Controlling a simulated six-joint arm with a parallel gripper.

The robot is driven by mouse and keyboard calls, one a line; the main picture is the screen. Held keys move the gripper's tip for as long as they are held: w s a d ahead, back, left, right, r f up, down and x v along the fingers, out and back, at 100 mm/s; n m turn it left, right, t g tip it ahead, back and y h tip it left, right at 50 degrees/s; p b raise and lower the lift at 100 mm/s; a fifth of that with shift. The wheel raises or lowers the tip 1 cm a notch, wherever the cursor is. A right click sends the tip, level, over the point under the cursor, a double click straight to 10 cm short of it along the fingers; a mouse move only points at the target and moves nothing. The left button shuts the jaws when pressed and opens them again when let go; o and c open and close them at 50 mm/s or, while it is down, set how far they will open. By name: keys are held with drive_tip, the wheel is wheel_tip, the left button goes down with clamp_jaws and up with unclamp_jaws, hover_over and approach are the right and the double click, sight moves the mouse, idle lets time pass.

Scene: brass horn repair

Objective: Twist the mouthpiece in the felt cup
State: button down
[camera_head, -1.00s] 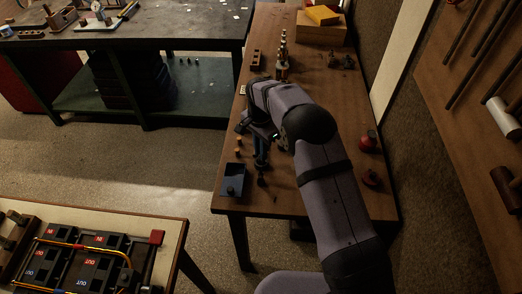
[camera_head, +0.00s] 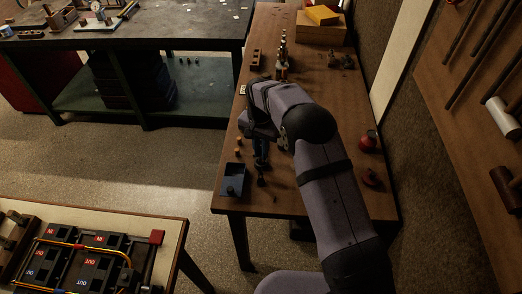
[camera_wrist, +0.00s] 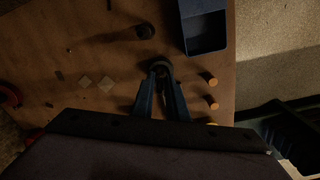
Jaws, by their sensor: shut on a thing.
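My gripper (camera_wrist: 161,85) points down at the wooden bench (camera_head: 330,180), its two blue fingers close together. It is shut on the mouthpiece, which is too dark and covered to make out clearly. A dark round cup (camera_wrist: 161,64), seemingly the felt cup, shows at the fingertips in the wrist view. How deep the mouthpiece sits in it I cannot tell.
The blue tray also shows close to the fingertips in the wrist view (camera_wrist: 207,43). Small tan cylinders (camera_wrist: 208,79) stand right of the fingers. A dark round piece (camera_wrist: 145,31) lies beyond them. Red-topped items (camera_head: 369,142) stand at the bench's right.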

drive_tip(key=shift+n, duration=2.1)
drive_tip(key=shift+n, duration=2)
drive_tip(key=n, duration=0.4)
drive_tip(key=shift+m, duration=2.1)
